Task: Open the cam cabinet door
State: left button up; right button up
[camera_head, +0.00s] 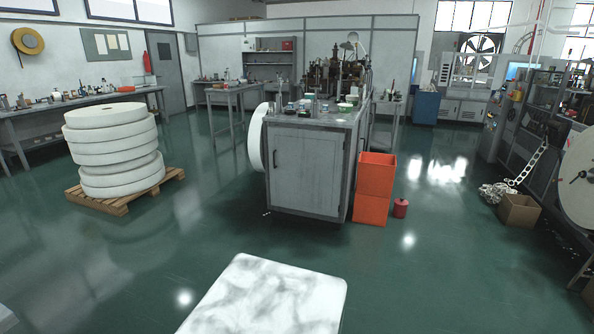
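A grey cabinet (306,172) stands in the middle of the room with a cup-forming machine (335,75) and small items on its top. Its front door (307,171) looks shut, flat in its frame. A dark vertical handle (275,159) sits near the door's left edge. A narrower side face with another dark handle is on the right, seen at a steep angle. Neither of my grippers shows in the head view.
Orange crates (375,190) are stacked at the cabinet's right, with a red canister (400,208) beside them. White rolls (112,150) on a wooden pallet (125,197) stand left. A cardboard box (518,210) is right.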

aim_at(306, 166)
jog(key=i+l, duration=0.1)
jog(key=l, duration=0.3)
jog(key=i+l, duration=0.1)
jog(key=l, duration=0.3)
jog(key=i+l, duration=0.1)
jog(key=l, duration=0.3)
jog(key=i+l, duration=0.15)
jog(key=l, duration=0.25)
jog(key=i+l, duration=0.1)
jog(key=l, duration=0.3)
jog(key=i+l, duration=0.4)
jog(key=i, duration=0.2)
jog(key=i+l, duration=0.45)
jog(key=i, duration=0.15)
jog(key=i+l, duration=0.4)
jog(key=i, duration=0.2)
jog(key=i+j, duration=0.2)
jog(key=i, duration=0.25)
jog(key=i+j, duration=0.25)
jog(key=i, duration=0.2)
jog(key=i+j, duration=0.2)
jog(key=i, duration=0.25)
